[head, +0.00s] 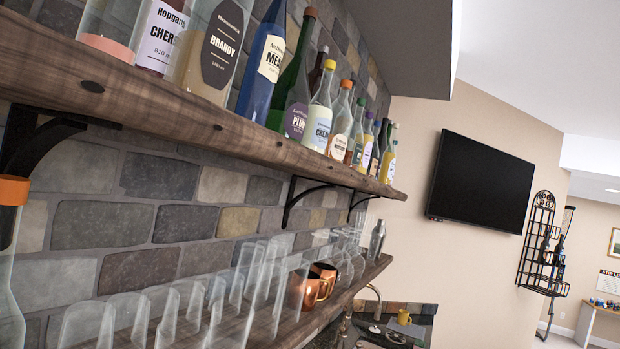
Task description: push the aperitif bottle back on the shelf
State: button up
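Several bottles stand in a row on the upper wooden shelf (200,128). Readable labels include a cherry bottle (160,36), a brandy bottle (216,48), a blue bottle (262,66) and a green plum bottle (291,105). Smaller bottles, such as a yellow one (388,160), continue toward the far end. I cannot read an aperitif label on any of them, so I cannot tell which bottle it is. Some bottles stand close to the front edge. The leftmost ones are cut off by the picture's top. My gripper is not in view.
A clear bottle with an orange cap (12,192) is close at the left edge. The lower shelf (330,305) holds clear glasses (255,275), copper mugs (318,284) and a shaker (376,240). Black brackets (296,197) support the upper shelf. Open room lies to the right.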

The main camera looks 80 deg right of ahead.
aim_at(389, 155)
jog(key=z, duration=2.65)
jog(key=i+l, duration=0.1)
jog(key=l, duration=0.25)
jog(key=i+l+z, duration=0.15)
jog(key=l, duration=0.15)
jog(key=i+l, duration=0.1)
jog(key=l, duration=0.25)
jog(key=i+l+z, duration=0.15)
jog(key=i+l, duration=0.15)
jog(key=i, duration=0.15)
jog(key=i+l+z, duration=0.2)
jog(key=i, duration=0.3)
jog(key=i+l+z, duration=0.15)
jog(key=i, duration=0.35)
jog(key=i+l+z, duration=0.2)
jog(key=i, duration=0.3)
jog(key=i+u, duration=0.3)
jog(key=i, duration=0.25)
jog(key=i+l+u, duration=0.1)
jog(key=i+u, duration=0.15)
jog(key=i, duration=0.3)
